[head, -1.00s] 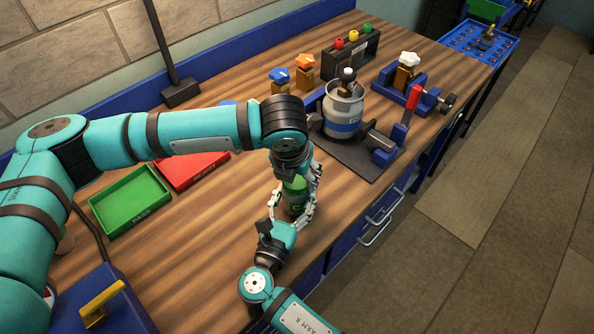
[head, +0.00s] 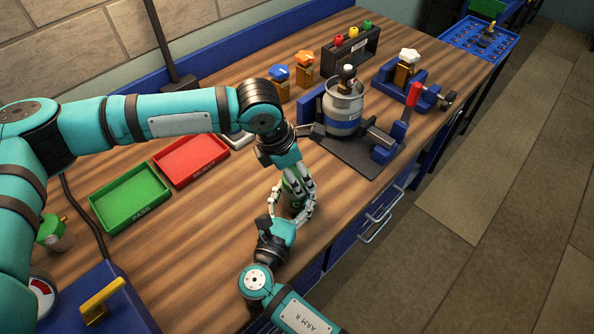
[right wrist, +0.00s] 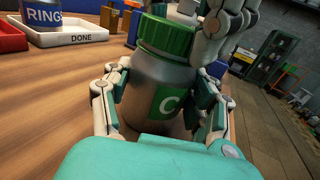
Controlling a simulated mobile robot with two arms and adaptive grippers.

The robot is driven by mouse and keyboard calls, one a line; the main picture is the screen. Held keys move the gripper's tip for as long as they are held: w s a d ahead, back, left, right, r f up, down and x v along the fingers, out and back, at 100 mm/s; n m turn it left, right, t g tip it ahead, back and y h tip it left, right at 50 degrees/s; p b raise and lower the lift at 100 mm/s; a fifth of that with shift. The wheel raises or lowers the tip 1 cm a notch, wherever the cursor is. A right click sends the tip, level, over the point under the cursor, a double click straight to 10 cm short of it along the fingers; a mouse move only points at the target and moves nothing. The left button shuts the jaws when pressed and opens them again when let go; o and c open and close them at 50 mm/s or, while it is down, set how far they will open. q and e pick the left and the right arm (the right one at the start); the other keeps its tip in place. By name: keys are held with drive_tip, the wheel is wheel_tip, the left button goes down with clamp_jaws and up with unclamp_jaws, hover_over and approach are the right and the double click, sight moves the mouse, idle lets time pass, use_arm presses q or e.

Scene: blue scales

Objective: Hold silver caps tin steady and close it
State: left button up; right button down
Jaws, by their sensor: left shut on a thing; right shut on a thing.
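The silver caps tin (right wrist: 145,95) stands upright on the wooden bench, with a green label marked C. In the head view the fingers cover most of the tin.
A green tray (head: 112,216) and a red tray (head: 185,176) lie left of the tin. A white DONE tray (right wrist: 62,39) holds a RINGS tin (right wrist: 40,14). A grey canister (head: 343,112) stands in a blue fixture behind right. The bench's front edge is close on the right.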

use_arm(q)
drive_tip(key=o, duration=0.9)
drive_tip(key=shift+r, duration=0.1)
drive_tip(key=shift+r, duration=2.2)
